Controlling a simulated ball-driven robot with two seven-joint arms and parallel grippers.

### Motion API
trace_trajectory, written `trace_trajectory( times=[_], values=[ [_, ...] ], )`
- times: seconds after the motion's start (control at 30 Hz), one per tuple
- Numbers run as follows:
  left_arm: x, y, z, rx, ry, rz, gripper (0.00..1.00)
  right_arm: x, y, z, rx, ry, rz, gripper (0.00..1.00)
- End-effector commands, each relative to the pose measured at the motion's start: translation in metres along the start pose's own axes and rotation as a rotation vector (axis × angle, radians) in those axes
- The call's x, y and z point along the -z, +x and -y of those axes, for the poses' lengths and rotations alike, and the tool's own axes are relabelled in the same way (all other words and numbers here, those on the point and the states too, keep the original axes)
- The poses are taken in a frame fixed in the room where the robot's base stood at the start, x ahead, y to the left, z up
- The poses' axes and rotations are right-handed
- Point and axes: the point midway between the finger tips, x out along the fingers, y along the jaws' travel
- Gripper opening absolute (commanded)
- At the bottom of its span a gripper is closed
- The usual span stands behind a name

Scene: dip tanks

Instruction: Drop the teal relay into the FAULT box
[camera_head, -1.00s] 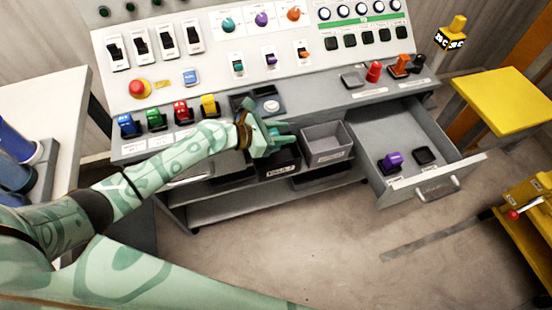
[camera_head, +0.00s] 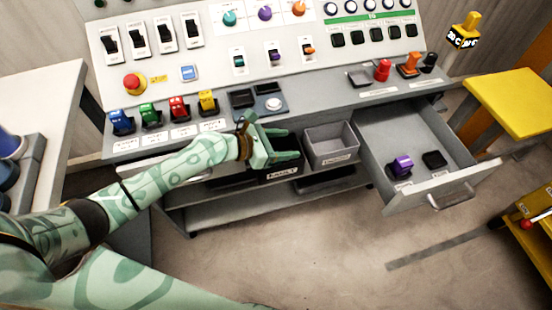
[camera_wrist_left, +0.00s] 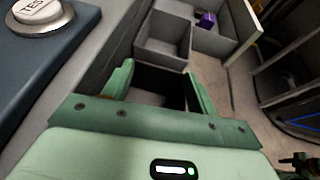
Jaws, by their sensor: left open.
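The FAULT box (camera_head: 282,174) is a black open bin hung on the front of the console, with a white label. My left gripper (camera_head: 289,144) is over its opening, with the fingers apart. In the left wrist view the gripper (camera_wrist_left: 160,82) is open and empty, and the dark inside of the FAULT box (camera_wrist_left: 158,90) shows between its fingers. I do not see the teal relay in any view now; the bottom of the box is too dark and covered to tell what lies in it.
A grey bin (camera_head: 331,148) stands right of the FAULT box. Farther right an open drawer (camera_head: 395,130) sticks out, holding a purple relay (camera_head: 401,166). Blue, green, red and yellow relays line the console's left ledge. A TEST button (camera_head: 273,104) is behind the gripper.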

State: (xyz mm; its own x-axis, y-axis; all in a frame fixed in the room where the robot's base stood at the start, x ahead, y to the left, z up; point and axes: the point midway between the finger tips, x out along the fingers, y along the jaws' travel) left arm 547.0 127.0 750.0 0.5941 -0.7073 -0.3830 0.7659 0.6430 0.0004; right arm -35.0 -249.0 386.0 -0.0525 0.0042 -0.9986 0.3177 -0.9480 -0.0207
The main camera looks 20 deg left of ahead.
Motion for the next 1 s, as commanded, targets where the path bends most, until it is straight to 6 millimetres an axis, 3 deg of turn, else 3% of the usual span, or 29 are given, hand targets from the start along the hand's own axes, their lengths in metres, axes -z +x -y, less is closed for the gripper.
trace_trajectory(
  times=[0.13,0.5,1.0],
  values=[
    [-0.001,-0.011,0.000,-0.001,0.000,-0.001,0.58,0.001,-0.004,-0.001,-0.001,0.000,-0.004,0.36],
    [-0.001,-0.070,0.000,0.000,0.001,0.000,0.58,0.006,-0.018,-0.004,-0.009,-0.001,-0.017,0.36],
    [0.000,-0.075,0.000,0.000,0.000,0.000,0.58,0.005,-0.018,-0.007,-0.013,-0.001,-0.016,0.36]
  ],
)
